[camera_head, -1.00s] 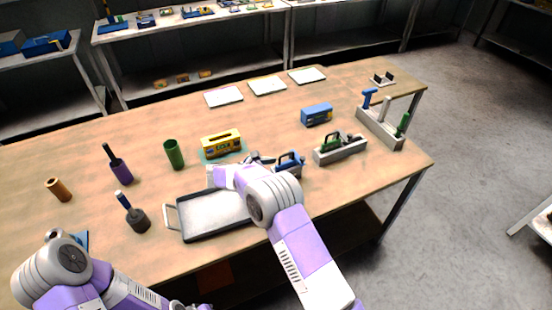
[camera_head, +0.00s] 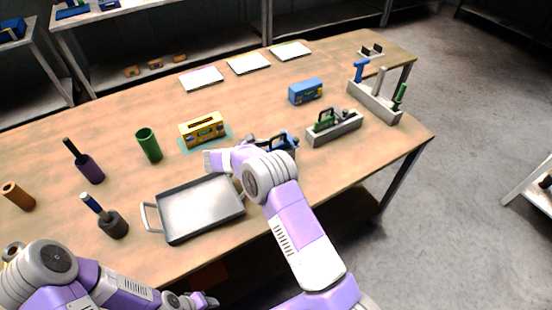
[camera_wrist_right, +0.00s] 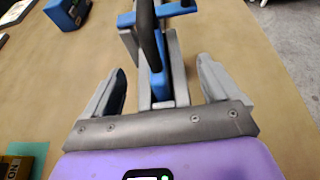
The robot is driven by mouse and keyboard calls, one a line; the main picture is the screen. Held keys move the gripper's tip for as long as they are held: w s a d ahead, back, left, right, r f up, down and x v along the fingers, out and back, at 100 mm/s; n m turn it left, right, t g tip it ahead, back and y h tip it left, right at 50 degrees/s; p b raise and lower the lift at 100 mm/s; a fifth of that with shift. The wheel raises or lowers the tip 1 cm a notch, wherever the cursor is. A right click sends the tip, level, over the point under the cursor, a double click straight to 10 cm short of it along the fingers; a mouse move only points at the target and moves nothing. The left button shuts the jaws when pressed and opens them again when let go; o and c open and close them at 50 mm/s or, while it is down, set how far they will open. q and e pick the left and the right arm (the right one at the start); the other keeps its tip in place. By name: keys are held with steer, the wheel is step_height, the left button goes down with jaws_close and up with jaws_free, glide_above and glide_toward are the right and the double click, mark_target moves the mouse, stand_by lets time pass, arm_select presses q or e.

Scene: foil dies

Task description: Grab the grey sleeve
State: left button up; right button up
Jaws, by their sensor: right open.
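A dark grey sleeve (camera_head: 113,226) stands near the table's front left, with a blue-handled rod leaning out of it. My right gripper (camera_wrist_right: 160,78) is open in the right wrist view. Its fingers lie either side of a blue tool with a black handle and grey base (camera_wrist_right: 160,60), with gaps visible on both sides. That blue tool also shows in the head view (camera_head: 286,141), partly hidden by my right arm. The right arm is far to the right of the grey sleeve. My left gripper (camera_head: 207,301) is low at the front edge; its jaws are unclear.
A grey tray (camera_head: 200,208) lies right of the grey sleeve. Purple (camera_head: 90,169), green (camera_head: 149,146) and brown (camera_head: 18,196) cylinders stand nearby. A yellow box (camera_head: 202,130) sits on a teal mat. Grey holders with tools stand at the right.

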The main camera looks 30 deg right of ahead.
steer(key=shift+x, duration=1.45)
steer(key=shift+w+r, duration=0.1)
steer(key=shift+r, duration=0.05)
steer(key=c, duration=1.2)
